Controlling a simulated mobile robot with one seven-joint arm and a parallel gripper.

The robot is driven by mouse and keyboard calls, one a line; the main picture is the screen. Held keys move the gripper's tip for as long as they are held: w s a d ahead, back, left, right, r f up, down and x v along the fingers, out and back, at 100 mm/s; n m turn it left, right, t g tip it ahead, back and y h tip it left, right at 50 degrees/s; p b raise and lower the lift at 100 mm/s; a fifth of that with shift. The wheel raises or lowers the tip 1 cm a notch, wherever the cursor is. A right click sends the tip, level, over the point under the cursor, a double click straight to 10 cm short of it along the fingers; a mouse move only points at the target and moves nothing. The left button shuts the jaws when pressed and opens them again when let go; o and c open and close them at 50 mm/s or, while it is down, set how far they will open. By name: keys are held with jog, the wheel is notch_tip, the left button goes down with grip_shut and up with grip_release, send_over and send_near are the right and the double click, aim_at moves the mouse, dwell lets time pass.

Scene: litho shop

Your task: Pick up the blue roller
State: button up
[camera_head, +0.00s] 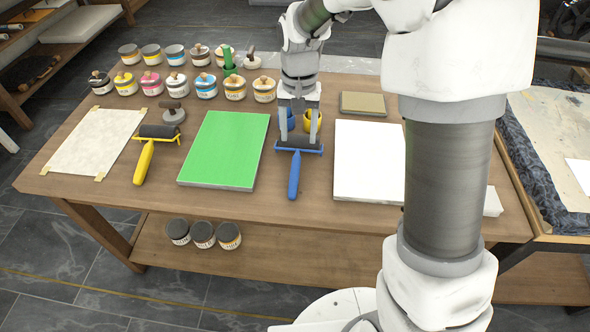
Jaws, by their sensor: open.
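The blue roller (294,176) lies on the wooden table, between a green board and a white board. Its blue handle points toward the table's front edge. Its dark roller end is toward the back, partly hidden by my gripper. My gripper (298,140) points down over the roller end with its fingers open, one on each side. I cannot tell whether the fingers touch the roller.
A yellow roller (146,160) lies left of the green board (225,150). The white board (368,163) is close on the right. Several ink jars (206,86) line the back left of the table (110,195).

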jog(key=b, duration=0.1)
send_over(295, 166)
jog(key=f, duration=0.6)
jog(key=shift+d+f, duration=0.15)
jog(key=shift+d, duration=0.2)
jog(key=f, duration=0.1)
jog(key=f+b, duration=0.1)
jog(key=f, duration=0.3)
jog(key=shift+a+f+b, duration=0.15)
jog(key=shift+a+b, duration=0.2)
jog(key=shift+b, duration=0.05)
grip_shut()
